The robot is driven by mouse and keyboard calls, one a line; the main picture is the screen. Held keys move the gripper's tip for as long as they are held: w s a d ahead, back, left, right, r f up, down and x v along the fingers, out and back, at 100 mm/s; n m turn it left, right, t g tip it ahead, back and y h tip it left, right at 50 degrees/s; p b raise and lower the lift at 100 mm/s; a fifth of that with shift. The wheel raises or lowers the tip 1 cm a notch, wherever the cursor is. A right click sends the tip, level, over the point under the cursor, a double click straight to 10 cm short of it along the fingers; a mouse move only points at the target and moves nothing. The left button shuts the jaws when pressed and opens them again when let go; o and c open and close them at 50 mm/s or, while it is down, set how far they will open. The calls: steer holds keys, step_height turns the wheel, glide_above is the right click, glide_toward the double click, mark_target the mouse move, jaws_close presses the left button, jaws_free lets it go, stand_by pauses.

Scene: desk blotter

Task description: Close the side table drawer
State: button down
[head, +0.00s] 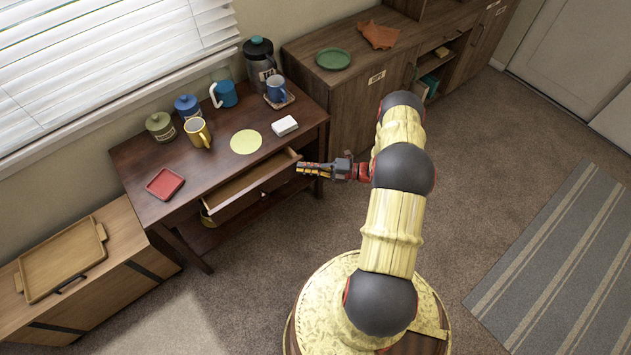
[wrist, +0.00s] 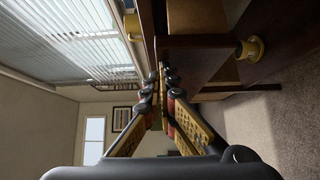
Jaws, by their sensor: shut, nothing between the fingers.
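The side table (head: 145,210) is dark brown wood and stands below the window. Its drawer (head: 250,188) is pulled out towards me and looks empty in the part I can see. My gripper (head: 300,168) is shut and empty, with its fingertips close to the right end of the drawer's front edge. I cannot tell whether they touch it. In the wrist view the shut fingertips (wrist: 162,68) point at dark wood of the table and drawer, seen turned sideways.
On the tabletop are a yellow mug (head: 198,132), a red dish (head: 165,184), a white box (head: 285,126) and several jars and mugs. A cabinet (head: 355,105) stands right of the table, and a low cabinet with a tray (head: 62,262) stands left.

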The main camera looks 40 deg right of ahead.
mark_target(296, 157)
steer(key=w+b, duration=0.1)
steer(key=w, duration=0.5)
steer(key=shift+s, duration=0.1)
